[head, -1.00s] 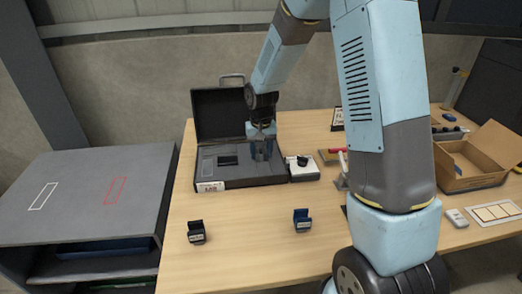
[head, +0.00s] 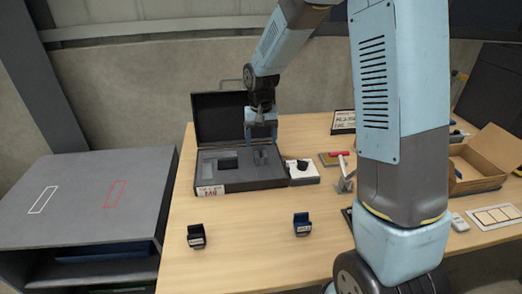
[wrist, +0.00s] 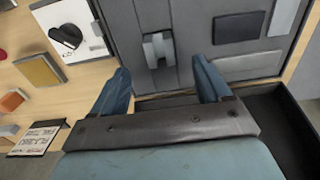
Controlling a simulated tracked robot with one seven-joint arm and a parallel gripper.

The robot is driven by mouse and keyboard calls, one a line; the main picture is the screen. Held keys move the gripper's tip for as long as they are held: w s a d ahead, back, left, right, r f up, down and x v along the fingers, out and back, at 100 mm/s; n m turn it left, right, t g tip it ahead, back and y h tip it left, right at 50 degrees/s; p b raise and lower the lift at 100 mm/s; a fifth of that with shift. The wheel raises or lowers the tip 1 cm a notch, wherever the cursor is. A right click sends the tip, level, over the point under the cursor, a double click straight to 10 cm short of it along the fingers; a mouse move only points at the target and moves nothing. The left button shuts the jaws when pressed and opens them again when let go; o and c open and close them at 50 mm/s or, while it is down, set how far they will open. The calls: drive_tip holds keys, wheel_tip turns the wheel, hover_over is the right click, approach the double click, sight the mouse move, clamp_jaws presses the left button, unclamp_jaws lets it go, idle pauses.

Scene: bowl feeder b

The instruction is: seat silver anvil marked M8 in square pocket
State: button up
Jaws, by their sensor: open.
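An open dark case (head: 240,185) stands on the table with a grey insert that has several recesses. A silver block, which looks like the anvil (wrist: 158,48), sits in a recess in the wrist view; it also shows at the right of the insert in the head view (head: 261,157). Its M8 mark cannot be read, and how deep it sits cannot be told. My gripper (head: 261,130) is above the back of the case, over the silver block. In the wrist view its blue fingers (wrist: 165,80) are spread and empty, apart from the block.
The case lid (head: 220,116) stands up close behind my gripper. A white box with a black part (head: 303,172) stands at the case's right. Two dark labelled holders (head: 196,236) (head: 302,224) stand in front. A cardboard box (head: 478,165) is at the right.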

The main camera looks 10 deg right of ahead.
wheel_tip(320, 180, up, 7)
idle(0.3)
drive_tip(key=s+d+r+t, duration=0.3)
drive_tip(key=s+d+r, duration=0.5)
drive_tip(key=s+r, duration=0.4)
drive_tip(key=s+d+r+t, duration=0.1)
drive_tip(key=s+d, duration=0.1)
drive_tip(key=s, duration=0.5)
drive_tip(key=s+d+r+t, duration=0.1)
drive_tip(key=s+d, duration=0.2)
drive_tip(key=s, duration=0.5)
drive_tip(key=shift+s+r+t, duration=0.3)
drive_tip(key=shift+d, duration=0.1)
